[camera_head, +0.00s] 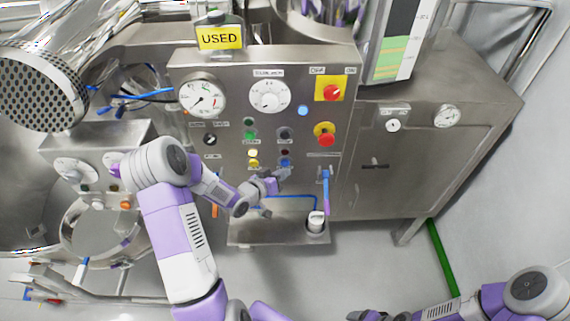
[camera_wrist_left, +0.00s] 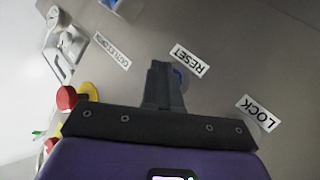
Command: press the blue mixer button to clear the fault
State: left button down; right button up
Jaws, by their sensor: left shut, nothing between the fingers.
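The blue mixer button (camera_head: 285,163) is on the lower part of the steel control panel (camera_head: 225,165), below a dark red button (camera_head: 285,152). My left gripper (camera_head: 284,173) is shut and empty, with its fingertips just below and in front of the blue button. In the left wrist view the shut fingers (camera_wrist_left: 161,70) cover most of the blue button (camera_wrist_left: 181,78), beside the RESET label (camera_wrist_left: 189,61). I cannot tell whether the tips touch it. My right gripper (camera_head: 368,316) is at the bottom edge, partly cut off, away from the panel.
A red stop button on yellow (camera_head: 324,134), a red and yellow switch (camera_head: 332,92), and green (camera_head: 249,135) and yellow (camera_head: 253,154) buttons are close by. A blue-handled lever (camera_head: 326,185) is at lower right. A LOCK label (camera_wrist_left: 258,113) lies right of the fingers.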

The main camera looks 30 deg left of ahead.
pick_arm(q)
jog(key=shift+s+d+b, duration=0.2)
jog(key=shift+s+d, duration=0.25)
jog(key=shift+s, duration=0.25)
jog(key=shift+s+d+b, duration=0.15)
jog(key=shift+s+d, duration=0.3)
jog(key=shift+s, duration=0.3)
jog(key=shift+s+d+b, duration=0.2)
jog(key=shift+s+d, duration=0.25)
jog(key=shift+s, duration=0.25)
jog(key=shift+f, duration=0.1)
